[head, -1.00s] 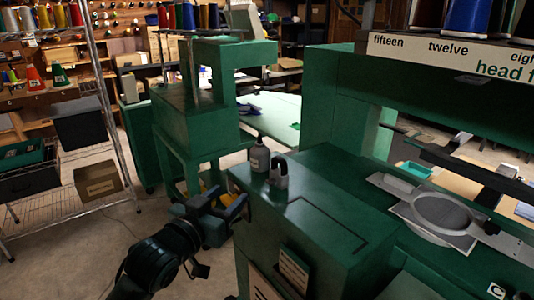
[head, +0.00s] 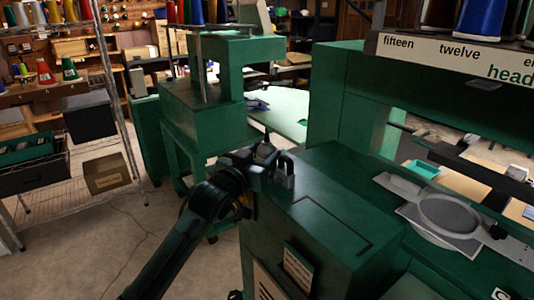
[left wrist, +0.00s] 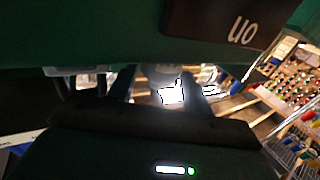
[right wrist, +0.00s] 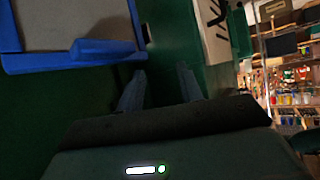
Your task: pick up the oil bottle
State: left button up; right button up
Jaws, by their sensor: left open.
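The oil bottle (head: 265,148) stands on the green machine cabinet's top in the head view, behind my left gripper. Only its upper part shows; the gripper hides the rest. My left gripper (head: 264,166) is open at the cabinet's near left corner, in front of the bottle. I cannot tell whether the bottle is between its fingers. In the left wrist view the fingers (left wrist: 160,85) are apart, with a bright patch beyond them. My right gripper (right wrist: 161,82) shows only in the right wrist view, open and empty, near a blue-edged frame.
A grey hoop frame (head: 447,214) lies further right. A wire shelf (head: 100,150) stands at left.

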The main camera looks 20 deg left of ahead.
pick_arm(q)
jog(key=shift+w+d, duration=0.15)
jog(key=shift+w, duration=0.5)
jog(key=shift+c, duration=0.4)
jog(key=c, duration=0.6)
